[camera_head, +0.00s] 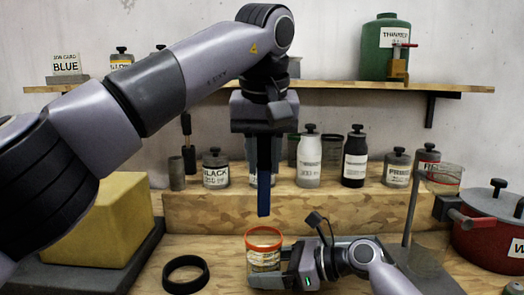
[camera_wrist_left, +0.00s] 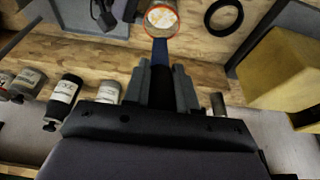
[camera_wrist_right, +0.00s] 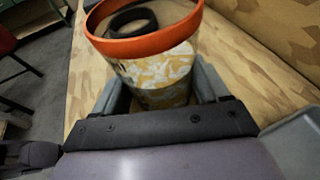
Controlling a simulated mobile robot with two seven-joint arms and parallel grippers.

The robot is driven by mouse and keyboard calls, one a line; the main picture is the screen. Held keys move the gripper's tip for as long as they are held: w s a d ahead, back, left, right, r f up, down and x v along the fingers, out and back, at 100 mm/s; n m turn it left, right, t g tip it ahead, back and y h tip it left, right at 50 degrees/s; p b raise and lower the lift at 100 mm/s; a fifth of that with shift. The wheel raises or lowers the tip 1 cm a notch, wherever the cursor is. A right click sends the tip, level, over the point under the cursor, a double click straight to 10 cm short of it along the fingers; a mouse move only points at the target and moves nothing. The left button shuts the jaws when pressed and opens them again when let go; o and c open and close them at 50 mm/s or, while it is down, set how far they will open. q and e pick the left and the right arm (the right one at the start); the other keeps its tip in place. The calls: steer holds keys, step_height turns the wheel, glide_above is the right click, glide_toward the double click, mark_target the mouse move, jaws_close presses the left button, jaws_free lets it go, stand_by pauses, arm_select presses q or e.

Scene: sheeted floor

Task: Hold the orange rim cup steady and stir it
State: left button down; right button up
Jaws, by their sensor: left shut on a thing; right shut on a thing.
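The orange rim cup (camera_head: 263,259) stands upright at the front of the bench, with a whitish and yellow swirled body. My right gripper (camera_head: 268,270) is shut around its body from the right. The right wrist view shows the cup (camera_wrist_right: 160,75) between the two grey fingers. My left gripper (camera_head: 264,140) points down and is shut on a blue stirring stick (camera_head: 264,185), which hangs vertically. In the head view the stick's lower end shows just above the cup's rim, apart from it. The left wrist view shows the stick (camera_wrist_left: 160,52) reaching toward the cup (camera_wrist_left: 161,20).
A black ring (camera_head: 186,274) lies left of the cup. A yellow block (camera_head: 115,220) sits at the left, and a red pot (camera_head: 490,235) at the right. A clamp stand (camera_head: 411,210) is right of my right gripper. Several labelled bottles line the raised step (camera_head: 210,205) behind.

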mark_target(263, 180)
arm_select(q)
steer(key=shift+s+f, duration=1.3)
steer(key=shift+f, duration=0.2)
steer(key=shift+x, duration=5.45)
steer(key=shift+w, duration=0.3)
